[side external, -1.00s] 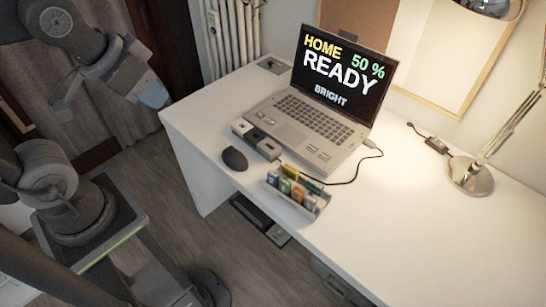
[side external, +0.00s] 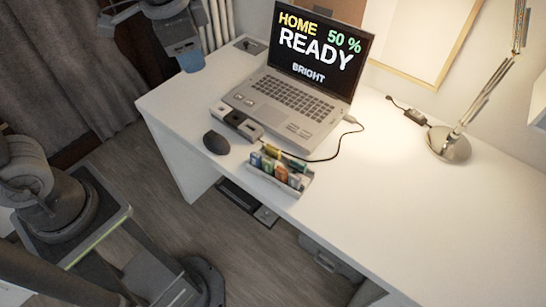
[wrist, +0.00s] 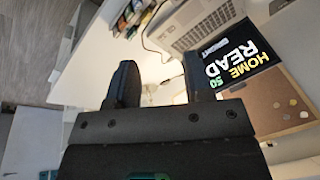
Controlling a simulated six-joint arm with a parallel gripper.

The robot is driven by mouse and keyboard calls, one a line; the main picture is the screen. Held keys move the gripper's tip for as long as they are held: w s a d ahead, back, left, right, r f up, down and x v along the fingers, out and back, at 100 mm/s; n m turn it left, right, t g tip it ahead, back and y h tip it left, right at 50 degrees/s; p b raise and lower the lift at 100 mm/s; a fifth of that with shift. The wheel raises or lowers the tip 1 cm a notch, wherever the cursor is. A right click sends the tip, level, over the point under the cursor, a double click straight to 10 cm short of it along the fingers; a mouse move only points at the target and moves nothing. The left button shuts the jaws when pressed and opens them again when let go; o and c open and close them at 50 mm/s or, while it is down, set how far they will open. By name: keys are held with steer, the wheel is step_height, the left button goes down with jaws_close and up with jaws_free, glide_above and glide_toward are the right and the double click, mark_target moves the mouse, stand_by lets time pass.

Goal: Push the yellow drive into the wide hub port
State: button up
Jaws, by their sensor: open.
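My gripper (wrist: 160,68) is open, with two dark fingers apart and nothing between them in the wrist view. In the side view it is high at the upper left, well away from the hub and drives. The grey hub (side external: 237,123) lies on the desk along the laptop's front left edge, with dark openings on top; which is the wide port is too small to tell. A small tray (side external: 262,181) holds several coloured drives upright. A yellow piece (side external: 294,162) shows at the tray's back, partly hidden; I cannot tell for sure that it is the yellow drive.
A laptop (side external: 292,95) stands open behind the hub, its screen reading READY. A dark mouse (side external: 216,142) lies left of the tray. A black cable (side external: 338,148) curves behind the tray. A lamp (side external: 449,144) stands at the right. The right front desk is clear.

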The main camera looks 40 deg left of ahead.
steer(key=w+d+f+m+g+y, duration=0.2)
steer(key=w+d+f+m, duration=0.4)
steer(key=w+f, duration=0.3)
steer(key=m+g+y, duration=0.1)
steer(key=m+y, duration=0.1)
steer(key=m, duration=0.3)
glide_toward(274, 148)
steer(key=x, duration=0.4)
steer(key=shift+w+a, duration=0.2)
steer(key=shift+a, duration=0.15)
steer(key=shift+s+d+x, duration=0.15)
steer(key=shift+x, duration=1.15)
steer(key=shift+s+d+x, duration=0.15)
steer(key=shift+x, duration=1.2)
jaws_close()
